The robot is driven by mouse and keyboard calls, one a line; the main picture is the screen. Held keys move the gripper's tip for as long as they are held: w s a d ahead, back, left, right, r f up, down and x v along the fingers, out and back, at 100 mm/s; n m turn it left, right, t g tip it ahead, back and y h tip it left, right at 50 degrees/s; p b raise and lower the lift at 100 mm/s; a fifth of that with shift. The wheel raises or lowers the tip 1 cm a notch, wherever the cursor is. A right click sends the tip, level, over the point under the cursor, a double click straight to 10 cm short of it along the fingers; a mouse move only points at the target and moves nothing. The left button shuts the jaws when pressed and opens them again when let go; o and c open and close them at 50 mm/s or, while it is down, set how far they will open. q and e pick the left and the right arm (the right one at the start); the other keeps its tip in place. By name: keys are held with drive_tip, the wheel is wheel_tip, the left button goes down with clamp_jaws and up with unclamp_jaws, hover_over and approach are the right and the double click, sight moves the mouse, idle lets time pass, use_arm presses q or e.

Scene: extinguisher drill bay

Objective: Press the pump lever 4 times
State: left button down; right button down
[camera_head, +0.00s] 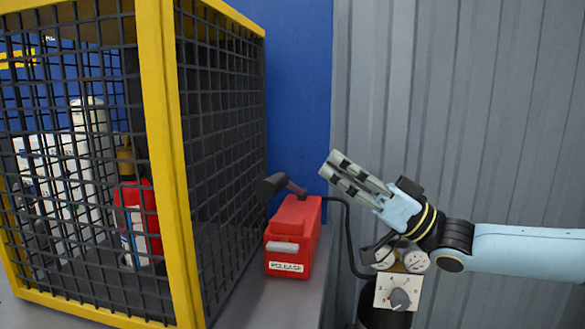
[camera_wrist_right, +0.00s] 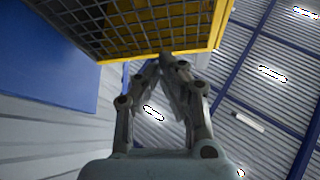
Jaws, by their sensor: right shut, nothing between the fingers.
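The red pump box (camera_head: 297,235) stands on a grey surface in the head view, with a grey release bar and a "RELEASE" label on its front. Its pump lever (camera_head: 272,185) has a thick black grip and slants up to the left from the top of the box. My right gripper (camera_head: 332,168) is shut and empty, up and to the right of the lever in the picture, apart from it. Its shut fingers also show in the right wrist view (camera_wrist_right: 167,62), where the pump does not show. My left gripper is not in view.
A yellow-framed mesh cage (camera_head: 163,130) stands left of the pump, with a red extinguisher (camera_head: 137,215) inside. A black hose (camera_head: 349,240) runs from the pump toward a dial panel (camera_head: 398,292) with gauges, below my right wrist. A corrugated grey wall (camera_head: 450,90) is behind.

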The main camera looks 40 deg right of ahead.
drive_tip(key=w+a+b, duration=0.1)
drive_tip(key=w+a, duration=0.4)
drive_tip(key=shift+w+b, duration=0.35)
drive_tip(key=shift+f, duration=0.1)
